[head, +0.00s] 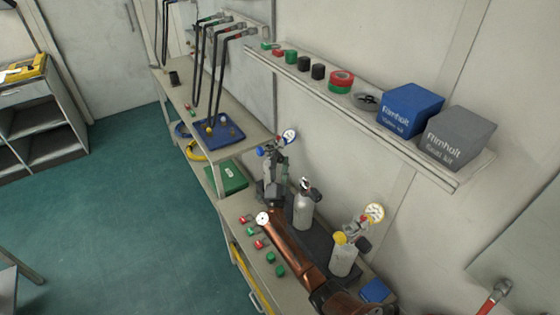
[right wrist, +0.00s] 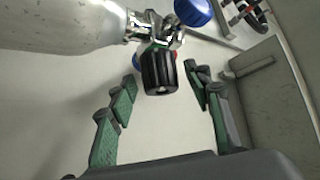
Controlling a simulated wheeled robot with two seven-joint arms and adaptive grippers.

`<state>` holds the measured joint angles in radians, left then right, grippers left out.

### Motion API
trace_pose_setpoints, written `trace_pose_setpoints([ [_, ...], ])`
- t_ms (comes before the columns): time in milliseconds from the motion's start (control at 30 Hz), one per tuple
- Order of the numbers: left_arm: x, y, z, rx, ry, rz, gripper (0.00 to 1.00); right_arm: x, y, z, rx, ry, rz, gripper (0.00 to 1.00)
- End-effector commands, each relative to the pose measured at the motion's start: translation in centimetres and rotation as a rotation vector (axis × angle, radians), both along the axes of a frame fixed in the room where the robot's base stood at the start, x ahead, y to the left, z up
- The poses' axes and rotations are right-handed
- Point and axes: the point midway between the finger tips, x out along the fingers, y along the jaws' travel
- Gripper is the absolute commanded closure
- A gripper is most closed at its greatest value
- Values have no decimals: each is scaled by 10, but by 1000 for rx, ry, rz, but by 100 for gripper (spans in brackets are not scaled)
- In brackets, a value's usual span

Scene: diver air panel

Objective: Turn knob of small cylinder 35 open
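My right gripper (head: 271,172) is at the bench, beside the leftmost gas cylinder's valve with its gauge (head: 289,136) and blue knob (head: 262,151). In the right wrist view the gripper (right wrist: 160,79) is open, its green-padded fingers on either side of a black ribbed knob (right wrist: 159,73). The knob sits on the metal valve of a pale grey cylinder (right wrist: 60,25); no grip on it is visible. A blue knob (right wrist: 195,12) shows above it. No number 35 is legible. My left gripper is not in view.
A silver cylinder (head: 303,211) with a black top and a yellow-topped cylinder (head: 342,258) stand close by. Red and green caps lie on the bench (head: 232,207). A wall shelf (head: 400,140) with tape rolls, a blue box (head: 409,109) and a grey box (head: 458,138) overhangs the right side.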

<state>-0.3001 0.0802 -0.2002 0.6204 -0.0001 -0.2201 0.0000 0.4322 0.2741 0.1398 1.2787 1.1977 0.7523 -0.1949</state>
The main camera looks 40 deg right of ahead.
Motion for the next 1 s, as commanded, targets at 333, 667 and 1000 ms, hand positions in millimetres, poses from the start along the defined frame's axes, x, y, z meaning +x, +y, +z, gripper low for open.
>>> trace_pose_setpoints([
  [333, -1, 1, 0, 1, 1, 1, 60, -4, 4, -3, 1, -1, 0, 54],
  [667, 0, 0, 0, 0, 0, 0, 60, -44, 42, -32, 4, 1, 0, 54],
  [1000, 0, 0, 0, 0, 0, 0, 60, -75, 71, -52, 1, 0, -1, 54],
])
